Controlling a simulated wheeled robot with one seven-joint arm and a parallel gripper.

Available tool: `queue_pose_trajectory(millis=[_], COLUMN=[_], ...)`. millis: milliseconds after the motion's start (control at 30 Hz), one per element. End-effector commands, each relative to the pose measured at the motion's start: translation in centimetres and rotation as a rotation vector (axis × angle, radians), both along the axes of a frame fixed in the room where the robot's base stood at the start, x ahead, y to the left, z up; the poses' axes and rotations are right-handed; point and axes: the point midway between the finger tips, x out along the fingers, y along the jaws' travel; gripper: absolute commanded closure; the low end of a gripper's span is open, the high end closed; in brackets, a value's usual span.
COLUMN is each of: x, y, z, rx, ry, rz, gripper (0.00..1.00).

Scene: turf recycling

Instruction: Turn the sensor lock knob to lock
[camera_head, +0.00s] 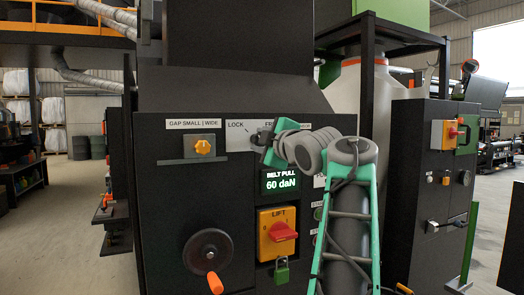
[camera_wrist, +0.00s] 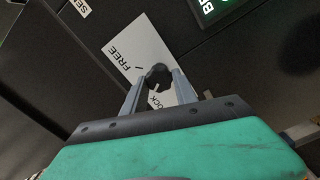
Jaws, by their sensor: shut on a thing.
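The sensor lock knob (camera_wrist: 158,74) is a small dark lobed knob on a white plate (camera_wrist: 138,45). In the wrist view the plate reads FREE at upper left, and the end of LOCK shows below the knob, partly covered by a finger. A short pale line shows on the knob's lower side, toward LOCK. My gripper (camera_wrist: 158,82) has one finger on each side of the knob and is shut on it. In the head view my gripper (camera_head: 260,138) is at the plate between LOCK and FREE, and it largely hides the knob.
Below the plate are a lit BELT PULL display (camera_head: 281,182) reading 60 daN and a red LIFT switch (camera_head: 284,232) with a green padlock (camera_head: 282,272). A yellow gap knob (camera_head: 203,147) and a handwheel (camera_head: 208,252) sit left. A dark cabinet (camera_head: 420,190) stands right.

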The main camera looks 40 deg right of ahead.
Motion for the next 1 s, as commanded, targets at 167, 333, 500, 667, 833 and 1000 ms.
queue_pose_trajectory(millis=[167,333,500,667,833,1000], x=[0.02,-0.01,0.0,0.0,0.0,0.0], y=[0.0,0.05,0.03,0.03,0.03,0.03], z=[-0.27,-0.13,-0.09,-0.07,-0.03,-0.03], rx=[-0.12,-0.204,-0.253,-0.27,-0.274,-0.273], ry=[0.034,0.058,0.073,0.078,0.079,0.079], rz=[0.0,-0.001,0.0,0.0,0.0,0.0], gripper=[1.0,1.0,1.0,1.0,1.0,1.0])
